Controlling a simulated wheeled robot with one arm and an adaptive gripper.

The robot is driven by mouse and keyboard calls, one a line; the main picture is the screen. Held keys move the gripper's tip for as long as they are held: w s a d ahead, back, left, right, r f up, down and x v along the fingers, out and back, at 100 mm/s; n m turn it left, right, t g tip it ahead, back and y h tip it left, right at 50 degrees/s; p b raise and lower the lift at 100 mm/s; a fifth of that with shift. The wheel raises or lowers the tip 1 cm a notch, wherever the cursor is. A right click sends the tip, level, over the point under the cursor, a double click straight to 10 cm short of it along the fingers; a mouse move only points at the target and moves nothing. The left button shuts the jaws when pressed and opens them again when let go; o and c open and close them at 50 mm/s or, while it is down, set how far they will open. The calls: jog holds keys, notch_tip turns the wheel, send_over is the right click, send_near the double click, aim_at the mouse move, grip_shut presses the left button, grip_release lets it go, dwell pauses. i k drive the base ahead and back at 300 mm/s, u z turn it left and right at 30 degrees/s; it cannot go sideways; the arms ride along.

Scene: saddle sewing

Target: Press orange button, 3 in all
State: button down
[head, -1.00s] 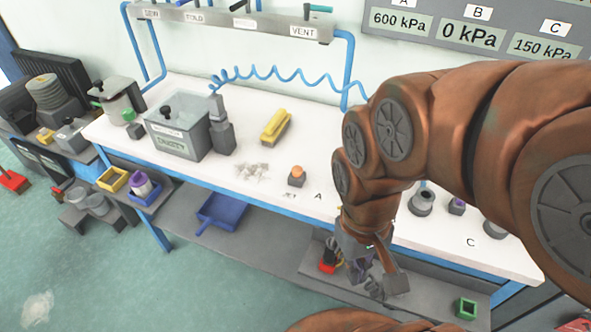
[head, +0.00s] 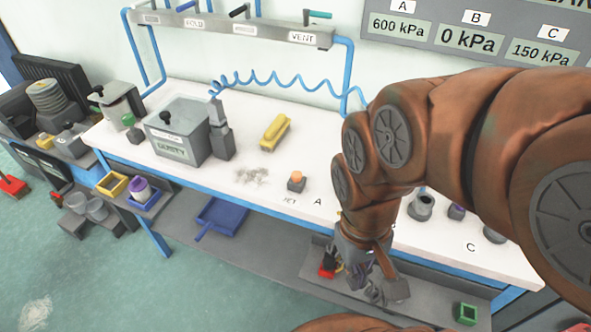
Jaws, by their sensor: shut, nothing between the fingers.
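An orange button (head: 296,176) sits on a small dark block near the front edge of the white bench, left of the printed letter A. My gripper (head: 372,292) hangs at the end of my brown arm, in front of the bench edge and over the lower shelf. It is to the right of the button, lower than the bench top, and apart from it. Its fingers are small and dark in the view, shut with nothing between them. My arm hides part of the bench right of the button.
A grey box (head: 178,140), a yellow tool (head: 275,131) and a coiled blue hose (head: 290,82) are on or above the bench. Grey cylinders (head: 421,205) stand right of my arm. A gauge panel (head: 470,35) hangs behind. A green square container (head: 467,313) is on the lower shelf.

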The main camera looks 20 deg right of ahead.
aim_at(297, 175)
jog(key=u, duration=0.05)
jog(key=k, duration=0.35)
jog(key=u, duration=0.65)
jog(key=k, duration=1)
jog(key=u, duration=0.65)
jog(key=i, duration=0.8)
jog(key=u, duration=0.25)
